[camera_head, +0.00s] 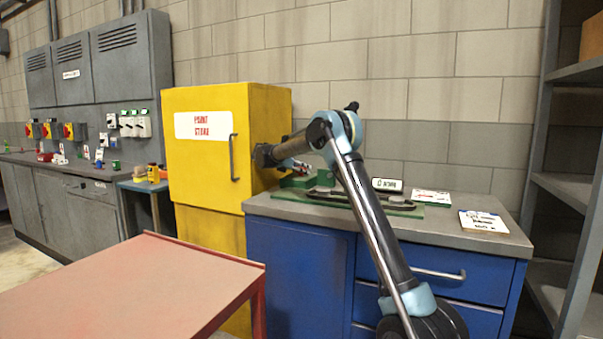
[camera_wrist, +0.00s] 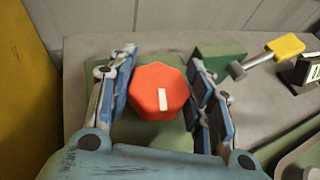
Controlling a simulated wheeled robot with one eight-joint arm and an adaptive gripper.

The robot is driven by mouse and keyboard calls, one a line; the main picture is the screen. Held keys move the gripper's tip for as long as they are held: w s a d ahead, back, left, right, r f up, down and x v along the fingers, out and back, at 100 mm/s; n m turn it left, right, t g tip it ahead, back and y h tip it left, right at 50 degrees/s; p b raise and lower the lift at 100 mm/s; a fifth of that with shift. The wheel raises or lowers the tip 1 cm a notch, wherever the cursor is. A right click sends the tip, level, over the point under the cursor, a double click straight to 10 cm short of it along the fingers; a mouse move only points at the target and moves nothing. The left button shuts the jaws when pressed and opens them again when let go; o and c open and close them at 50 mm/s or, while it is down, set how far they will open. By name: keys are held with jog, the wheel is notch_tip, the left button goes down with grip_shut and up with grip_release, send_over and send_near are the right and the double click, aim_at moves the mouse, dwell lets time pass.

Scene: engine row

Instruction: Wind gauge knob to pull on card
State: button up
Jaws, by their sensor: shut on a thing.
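The gauge knob (camera_wrist: 158,88) is orange-red with a lobed rim and one white pointer strip, seen from above in the wrist view. The strip runs nearly up and down in the picture, leaning slightly. My gripper (camera_wrist: 158,66) is shut on the knob, with a finger on either side. The knob sits over a green base (camera_wrist: 78,110). In the head view my gripper (camera_head: 295,164) is at the left back of the blue bench, and the knob is mostly hidden. Two white cards, a green-striped one (camera_head: 431,197) and another (camera_head: 483,221), lie on the bench; their print is unreadable.
The yellow cabinet (camera_head: 200,160) stands close left of my gripper. A green tray (camera_head: 400,211) with a dark part and a small sign (camera_head: 387,185) are to the right. A yellow-ended tool (camera_wrist: 285,47) lies near the knob. A red table (camera_head: 130,290) is in front.

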jog(key=o, duration=1.1)
jog(key=shift+a, duration=0.1)
jog(key=v, duration=1.1)
jog(key=shift+s+a, duration=0.3)
